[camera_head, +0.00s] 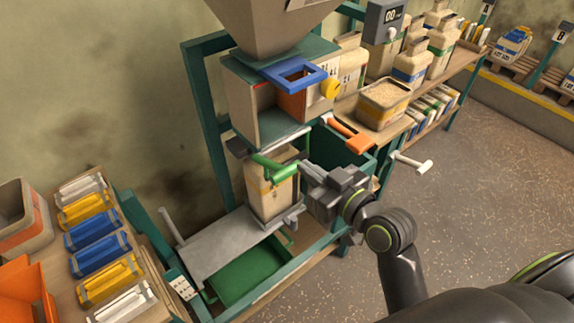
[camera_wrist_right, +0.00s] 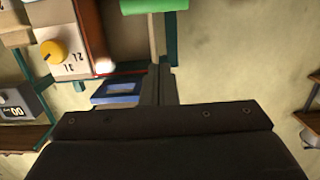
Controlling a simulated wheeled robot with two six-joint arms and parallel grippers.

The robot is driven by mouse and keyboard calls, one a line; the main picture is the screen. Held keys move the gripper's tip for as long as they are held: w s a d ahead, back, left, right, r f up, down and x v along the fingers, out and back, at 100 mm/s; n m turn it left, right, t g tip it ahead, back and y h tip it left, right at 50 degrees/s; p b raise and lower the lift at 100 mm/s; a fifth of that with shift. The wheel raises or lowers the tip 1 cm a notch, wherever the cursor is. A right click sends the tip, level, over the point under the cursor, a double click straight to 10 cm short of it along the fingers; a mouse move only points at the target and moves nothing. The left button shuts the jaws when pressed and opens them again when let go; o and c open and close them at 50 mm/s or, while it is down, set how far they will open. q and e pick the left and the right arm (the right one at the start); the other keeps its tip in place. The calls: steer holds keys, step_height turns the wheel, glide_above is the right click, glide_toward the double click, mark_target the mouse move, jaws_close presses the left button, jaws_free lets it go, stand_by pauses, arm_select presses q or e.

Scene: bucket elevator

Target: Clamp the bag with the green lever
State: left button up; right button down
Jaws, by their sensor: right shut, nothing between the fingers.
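The green lever (camera_head: 284,173) sticks out to the right below the machine's spout, over the top of a tan bag (camera_head: 268,196). The bag stands upright on a grey platform (camera_head: 225,246). My right gripper (camera_head: 305,172) is shut and empty, its fingertips close to the right end of the green lever; I cannot tell whether they touch. In the right wrist view, the green lever's grip (camera_wrist_right: 152,5) shows at the top edge, beyond the shut fingers (camera_wrist_right: 158,78). The bag's right side is partly behind my gripper. My left gripper is not in view.
A blue frame handle (camera_head: 295,77), a yellow knob (camera_head: 330,88) and an orange lever (camera_head: 349,133) sit above and right of the lever. A white-ended handle (camera_head: 411,163) is right of my gripper. A table at left holds several coloured bundles (camera_head: 90,235). The floor (camera_head: 470,200) at right is clear.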

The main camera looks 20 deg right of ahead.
steer(key=p, duration=0.2)
glide_above(289, 174)
steer(key=w, duration=0.1)
steer(key=shift+w+a+f, duration=0.2)
steer(key=shift+a+f, duration=0.05)
steer(key=shift+f, duration=0.15)
steer(key=f, duration=0.1)
steer(key=s+f, duration=0.1)
steer(key=f, duration=0.1)
steer(key=shift+d, duration=0.2)
steer(key=shift+s+d+f, duration=0.1)
steer(key=shift+s+f, duration=0.15)
steer(key=shift+f, duration=0.15)
steer(key=shift+f+b, duration=0.1)
steer(key=shift+b, duration=0.25)
